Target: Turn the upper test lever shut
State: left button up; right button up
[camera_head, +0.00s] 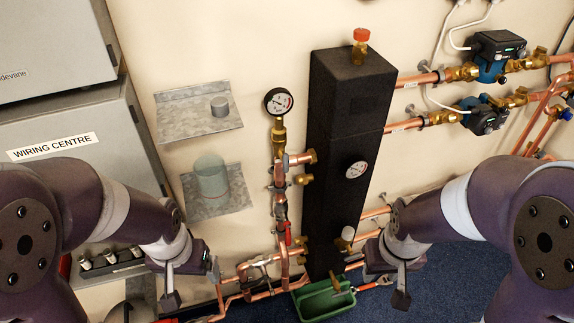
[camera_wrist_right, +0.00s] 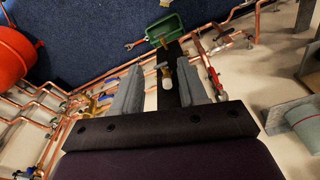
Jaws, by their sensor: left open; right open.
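A red lever (camera_head: 288,234) sits low on the copper pipe column left of the tall black header (camera_head: 340,150). I cannot tell for sure whether it is the upper test lever. A small red part on the pipework also shows in the right wrist view (camera_wrist_right: 214,78). Brass fittings (camera_head: 303,179) sit higher on the column, below a pressure gauge (camera_head: 278,101). My left gripper (camera_head: 192,284) is open and empty, left of the lower pipes. My right gripper (camera_head: 384,280) is open and empty, right of the header's foot; its fingers also show in the right wrist view (camera_wrist_right: 160,88).
A green tray (camera_head: 325,300) stands on the blue carpet under the header. A white-capped valve (camera_head: 347,235) sticks out of the header's lower front. Metal shelves (camera_head: 170,110) hang on the left wall. Pumps and copper pipes (camera_head: 490,65) are at the upper right.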

jog(key=shift+c, duration=0.2)
jog(key=n+t+y+b, duration=0.25)
jog(key=t+y, duration=0.35)
jog(key=t, duration=1)
send_near(287, 164)
jog(key=shift+n, duration=0.45)
jog(key=p+x, duration=0.2)
jog(key=x, duration=0.9)
grip_shut()
